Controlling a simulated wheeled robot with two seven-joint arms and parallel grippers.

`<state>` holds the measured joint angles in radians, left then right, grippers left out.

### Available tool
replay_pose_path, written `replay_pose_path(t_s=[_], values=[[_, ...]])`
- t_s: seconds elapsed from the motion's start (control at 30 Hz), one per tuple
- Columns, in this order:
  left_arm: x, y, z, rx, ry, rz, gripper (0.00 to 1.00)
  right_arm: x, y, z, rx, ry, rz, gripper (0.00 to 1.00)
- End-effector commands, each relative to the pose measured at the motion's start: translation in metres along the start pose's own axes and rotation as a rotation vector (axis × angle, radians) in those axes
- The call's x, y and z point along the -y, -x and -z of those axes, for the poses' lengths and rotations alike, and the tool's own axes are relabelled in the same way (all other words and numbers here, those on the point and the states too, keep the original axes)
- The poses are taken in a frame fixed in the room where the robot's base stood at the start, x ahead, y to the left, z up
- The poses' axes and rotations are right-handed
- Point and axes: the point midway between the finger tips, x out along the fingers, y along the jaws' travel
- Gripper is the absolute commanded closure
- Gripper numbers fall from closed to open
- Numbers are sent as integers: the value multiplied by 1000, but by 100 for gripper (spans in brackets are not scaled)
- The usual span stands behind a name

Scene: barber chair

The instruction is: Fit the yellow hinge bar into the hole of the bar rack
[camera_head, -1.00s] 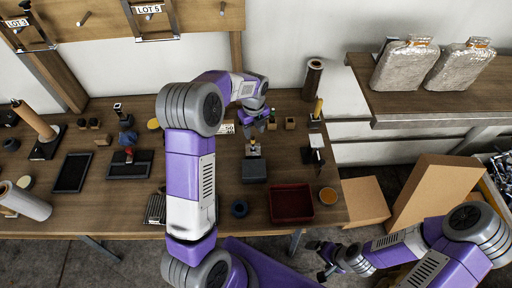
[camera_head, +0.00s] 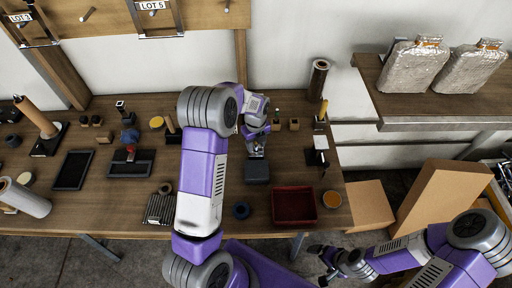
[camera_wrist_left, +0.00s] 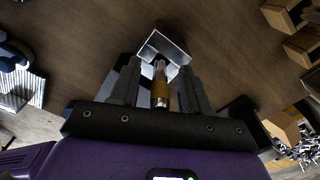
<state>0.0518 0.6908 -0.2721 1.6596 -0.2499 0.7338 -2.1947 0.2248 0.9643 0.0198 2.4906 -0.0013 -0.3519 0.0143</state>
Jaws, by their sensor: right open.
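A yellow bar (camera_wrist_left: 160,88) stands between the fingers of my left gripper (camera_wrist_left: 158,66) in the left wrist view. Gaps seem to show on both sides of it, so the fingers look open around it. A shiny metal block (camera_wrist_left: 166,46) lies just beyond the bar's far end. In the head view my left gripper (camera_head: 257,150) is low over the table, right behind a dark grey block (camera_head: 257,172), and hides the bar. I cannot tell for sure which piece is the bar rack. My right gripper (camera_head: 325,263) is open and empty, off the table's front edge.
A red tray (camera_head: 294,222) and a dark ring (camera_head: 241,210) lie in front of the grey block. Small wooden blocks (camera_head: 294,124) stand behind to the right. A dark roll (camera_head: 318,77) stands at the back. Cardboard boxes (camera_head: 437,194) stand right of the table.

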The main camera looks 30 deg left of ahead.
Motion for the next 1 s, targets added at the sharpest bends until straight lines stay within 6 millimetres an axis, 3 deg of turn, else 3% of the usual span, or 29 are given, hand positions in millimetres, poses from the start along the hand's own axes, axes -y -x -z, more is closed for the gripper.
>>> replay_pose_path(t_s=[0.03,0.3,0.67,0.77,1.0], values=[[0,0,0,0,0,0,61,0,0,0,0,0,0,0],[0,0,0,0,0,0,100,0,0,0,0,0,0,0],[1,4,0,1,0,2,100,0,0,0,0,0,0,0],[1,16,-1,2,1,5,100,1,2,0,0,0,0,0],[1,65,-1,3,0,6,100,3,8,0,0,0,0,0]])
